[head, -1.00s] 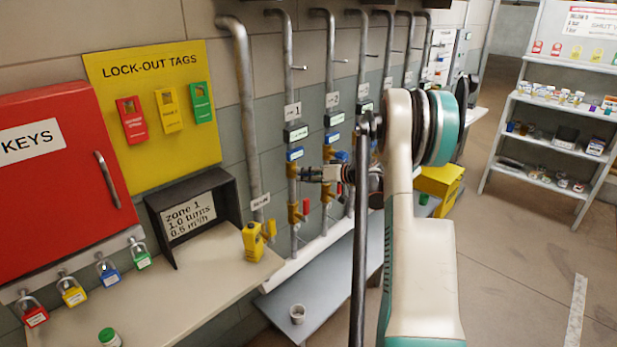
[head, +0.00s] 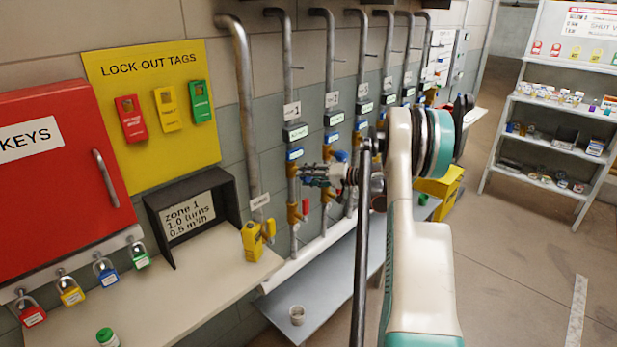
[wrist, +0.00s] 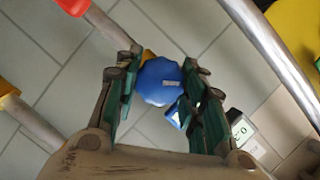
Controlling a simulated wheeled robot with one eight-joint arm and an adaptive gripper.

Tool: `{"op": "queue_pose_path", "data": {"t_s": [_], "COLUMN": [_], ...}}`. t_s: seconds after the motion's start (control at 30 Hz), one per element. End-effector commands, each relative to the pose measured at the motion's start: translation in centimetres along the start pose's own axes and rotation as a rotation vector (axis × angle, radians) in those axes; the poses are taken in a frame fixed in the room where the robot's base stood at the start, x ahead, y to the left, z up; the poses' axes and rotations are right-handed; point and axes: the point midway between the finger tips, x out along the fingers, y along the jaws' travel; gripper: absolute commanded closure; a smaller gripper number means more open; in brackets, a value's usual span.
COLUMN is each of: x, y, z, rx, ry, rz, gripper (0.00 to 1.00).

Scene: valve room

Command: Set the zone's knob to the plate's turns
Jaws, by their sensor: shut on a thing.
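The plate (head: 190,214) in a dark frame on the bench reads "zone 1, 1.0 turns, 0.5 m³/h". The pipe tagged 1 (head: 292,111) stands left in the row of pipes. My gripper (head: 312,173) is at this pipe, below a small blue part.
Neighbouring pipes with blue and brass fittings (head: 332,138) stand close on the right. A yellow device (head: 254,242) stands on the bench edge. The floor at right is open.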

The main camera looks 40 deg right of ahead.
Motion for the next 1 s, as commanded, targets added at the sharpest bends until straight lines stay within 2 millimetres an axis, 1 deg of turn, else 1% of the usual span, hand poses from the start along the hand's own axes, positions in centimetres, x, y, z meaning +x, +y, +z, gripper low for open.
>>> {"op": "queue_pose_path", "data": {"t_s": [0.33,0.37,0.4,0.43,0.8,0.87,1.0], "x": [0.0,0.0,0.0,0.0,-0.2,-0.6,-2.5], "y": [0.0,0.0,0.0,0.0,0.0,0.0,0.1], "z": [-0.1,-0.1,-0.1,-0.1,0.0,-0.1,-0.1], "rx": [0.001,0.001,0.001,0.001,0.001,0.001,0.001], "ry": [0.002,0.002,0.002,0.001,0.001,0.002,0.003], "rz": [0.0,0.0,0.0,0.0,0.0,0.001,0.001], "gripper": [0.87,0.58,0.49,0.43,0.43,0.43,0.43]}}
